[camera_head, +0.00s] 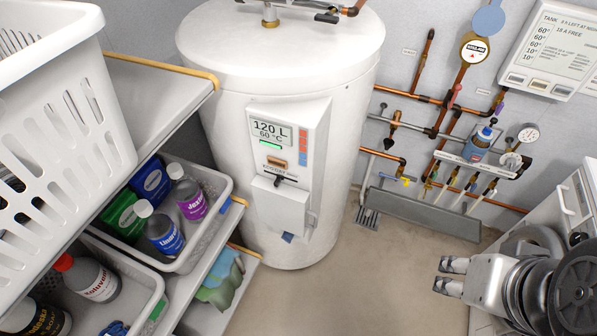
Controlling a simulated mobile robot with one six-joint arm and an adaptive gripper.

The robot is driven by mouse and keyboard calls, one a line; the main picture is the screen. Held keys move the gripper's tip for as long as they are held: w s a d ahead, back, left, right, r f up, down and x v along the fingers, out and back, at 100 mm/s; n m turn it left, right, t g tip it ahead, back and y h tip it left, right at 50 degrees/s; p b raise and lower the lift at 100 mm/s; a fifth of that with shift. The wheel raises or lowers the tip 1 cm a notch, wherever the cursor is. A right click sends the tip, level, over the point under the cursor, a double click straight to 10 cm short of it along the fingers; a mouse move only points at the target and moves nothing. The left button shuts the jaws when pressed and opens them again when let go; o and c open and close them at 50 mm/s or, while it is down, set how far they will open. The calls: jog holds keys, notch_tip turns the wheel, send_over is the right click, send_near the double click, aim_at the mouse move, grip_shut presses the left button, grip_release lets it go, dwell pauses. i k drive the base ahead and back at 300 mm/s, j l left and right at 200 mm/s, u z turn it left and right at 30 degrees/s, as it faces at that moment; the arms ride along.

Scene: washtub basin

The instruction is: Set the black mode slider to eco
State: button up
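The white tank (280,70) stands at the back centre with a control panel (290,118) on its front. The panel's display reads 120 L and 60 °C, with a green bar under it. Below an orange-brown button (276,162) is a strip of small lettering that I cannot read surely. A small black slider (279,181) sits just under that strip; which mode it marks is too small to tell. My gripper (438,275) is at the lower right, well away from the panel. Its two fingers point left and stand apart, with nothing between them.
A shelf unit (160,75) at left holds a white basket (65,110) and trays of bottles. Copper pipes (410,95) and a low grey trough (425,212) line the back wall. A white appliance (570,205) stands at right. The floor (345,285) before the tank is clear.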

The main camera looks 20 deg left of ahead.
aim_at(279, 178)
jog(key=u, duration=1.4)
